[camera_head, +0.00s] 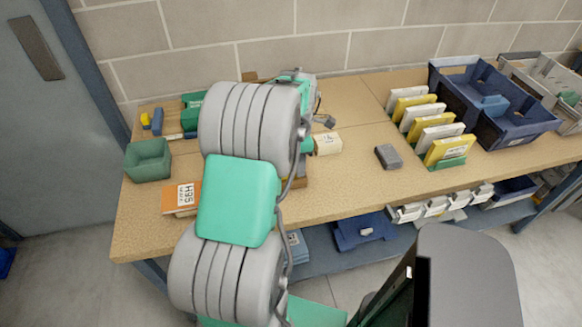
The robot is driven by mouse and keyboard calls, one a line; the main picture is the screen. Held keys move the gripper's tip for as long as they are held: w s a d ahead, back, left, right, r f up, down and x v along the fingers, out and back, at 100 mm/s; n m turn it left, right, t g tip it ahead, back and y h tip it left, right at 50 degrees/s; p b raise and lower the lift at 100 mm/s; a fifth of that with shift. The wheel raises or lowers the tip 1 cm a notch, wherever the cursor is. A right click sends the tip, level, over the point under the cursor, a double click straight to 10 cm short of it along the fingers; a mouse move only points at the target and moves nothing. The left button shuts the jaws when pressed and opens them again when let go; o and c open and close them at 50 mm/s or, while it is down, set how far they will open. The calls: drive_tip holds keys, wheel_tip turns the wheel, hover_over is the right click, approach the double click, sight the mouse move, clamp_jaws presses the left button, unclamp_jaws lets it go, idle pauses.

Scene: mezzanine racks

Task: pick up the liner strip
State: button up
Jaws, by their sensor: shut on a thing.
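My arm reaches over the wooden workbench (347,186), and its thick links cover much of the left half. The wrist end shows at the back, near the wall. Small grey parts that look like my gripper (324,121) show just right of the arm, low over the bench. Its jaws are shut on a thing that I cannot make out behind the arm. I cannot pick out the liner strip with certainty.
A green bin (148,160) and an orange labelled box (181,198) lie left of the arm. A cream box (327,144) and a grey block (388,157) lie right of it. Further right are yellow and white upright packs (437,133) and a blue crate (515,126).

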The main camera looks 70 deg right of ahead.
wheel_tip(320, 180, up, 3)
drive_tip(key=shift+s+a+f, duration=0.1)
drive_tip(key=s+a+r+p, duration=0.1)
drive_tip(key=s+a+r, duration=0.3)
drive_tip(key=r, duration=0.3)
drive_tip(key=s+a+r+p, duration=0.1)
drive_tip(key=s+a+r, duration=0.3)
drive_tip(key=a+r, duration=0.2)
wheel_tip(320, 180, up, 2)
drive_tip(key=shift+s+a+r, duration=0.2)
drive_tip(key=shift+s+a, duration=0.05)
drive_tip(key=shift+s, duration=0.15)
drive_tip(key=shift+w, duration=0.15)
idle(0.7)
